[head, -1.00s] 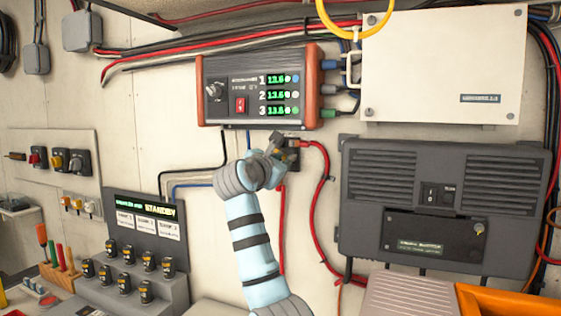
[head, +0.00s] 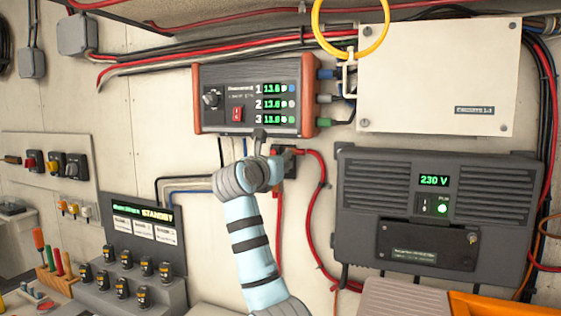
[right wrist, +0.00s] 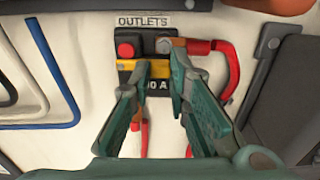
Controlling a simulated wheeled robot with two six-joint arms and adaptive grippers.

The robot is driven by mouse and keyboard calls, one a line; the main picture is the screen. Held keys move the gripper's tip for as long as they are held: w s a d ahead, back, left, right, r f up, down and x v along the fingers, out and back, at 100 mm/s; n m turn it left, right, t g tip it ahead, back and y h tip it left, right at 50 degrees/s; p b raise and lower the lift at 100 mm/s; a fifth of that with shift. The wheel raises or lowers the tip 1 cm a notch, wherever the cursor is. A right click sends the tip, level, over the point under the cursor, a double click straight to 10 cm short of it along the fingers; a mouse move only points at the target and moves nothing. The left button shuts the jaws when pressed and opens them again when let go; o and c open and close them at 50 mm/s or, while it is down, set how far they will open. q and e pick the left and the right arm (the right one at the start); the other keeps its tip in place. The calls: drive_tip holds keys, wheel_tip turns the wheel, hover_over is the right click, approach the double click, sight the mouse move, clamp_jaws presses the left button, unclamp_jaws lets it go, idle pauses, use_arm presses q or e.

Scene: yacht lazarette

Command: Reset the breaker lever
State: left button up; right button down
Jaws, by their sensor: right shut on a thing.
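The breaker (right wrist: 125,47) is a small black block on the wall under an "OUTLETS" label in the right wrist view. It has a red button (right wrist: 126,50) and a yellow lever (right wrist: 158,69) across its front. My right gripper (right wrist: 158,60) is shut on the lever, one finger on each side of its middle. In the head view my right gripper (head: 259,142) covers part of the breaker (head: 289,160). The inverter (head: 436,220) shows a lit "230 V" readout and a green light. My left gripper is not in view.
A battery monitor (head: 254,97) with green readouts hangs just above the gripper. A red cable (head: 322,190) loops from the breaker's right side. A standby panel (head: 142,225) and tools (head: 55,262) are at lower left. A white box (head: 437,80) is at upper right.

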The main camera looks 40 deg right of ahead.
drive_tip(key=shift+r, duration=0.1)
drive_tip(key=c, duration=1.5)
unclamp_jaws()
drive_tip(key=v, duration=1.2)
